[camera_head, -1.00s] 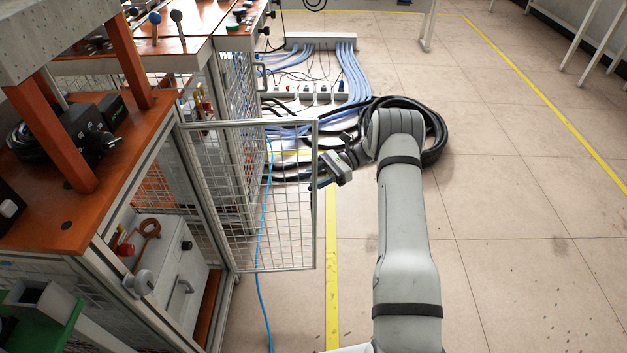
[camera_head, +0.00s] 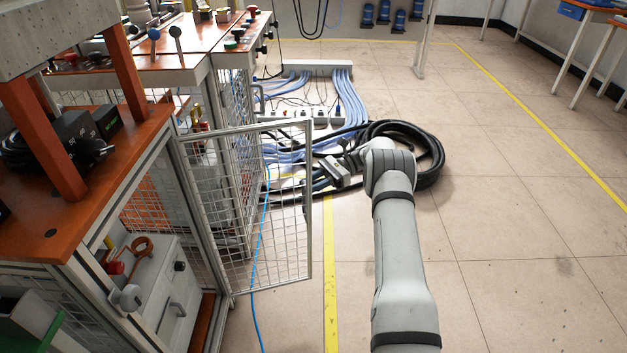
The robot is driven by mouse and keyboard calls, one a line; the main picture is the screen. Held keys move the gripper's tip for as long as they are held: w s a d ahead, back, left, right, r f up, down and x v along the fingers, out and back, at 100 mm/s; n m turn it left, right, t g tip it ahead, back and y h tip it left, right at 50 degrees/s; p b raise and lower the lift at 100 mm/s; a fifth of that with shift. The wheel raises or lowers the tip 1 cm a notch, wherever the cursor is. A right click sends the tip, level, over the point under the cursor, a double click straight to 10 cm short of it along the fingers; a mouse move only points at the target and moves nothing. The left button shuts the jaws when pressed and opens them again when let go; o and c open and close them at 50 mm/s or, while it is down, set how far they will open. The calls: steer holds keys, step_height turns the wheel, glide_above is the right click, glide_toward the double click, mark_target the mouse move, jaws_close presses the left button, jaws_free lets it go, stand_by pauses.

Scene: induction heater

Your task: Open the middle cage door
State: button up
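The cage door (camera_head: 255,215), a silver frame with wire mesh, stands swung out from the front of the machine cage. Its hinge side is at the left, on the cage post (camera_head: 205,220), and its free edge is at the right. My gripper (camera_head: 322,186) is just right of the door's free upright, at the end of my grey arm. Its fingers are small and partly behind or against the door edge, so I cannot tell whether they touch it or are open.
Inside the open cage is a white box (camera_head: 170,290) with a handle and a copper coil (camera_head: 140,247). An orange bench top (camera_head: 50,235) is at left. Black hoses (camera_head: 425,165) and blue cables (camera_head: 350,105) lie on the floor beyond. Floor at right is clear.

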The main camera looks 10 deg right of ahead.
steer(key=w+b, duration=0.1)
steer(key=w+d+r+b, duration=0.1)
steer(key=shift+w, duration=0.35)
steer(key=shift+f, duration=0.1)
stand_by(0.4)
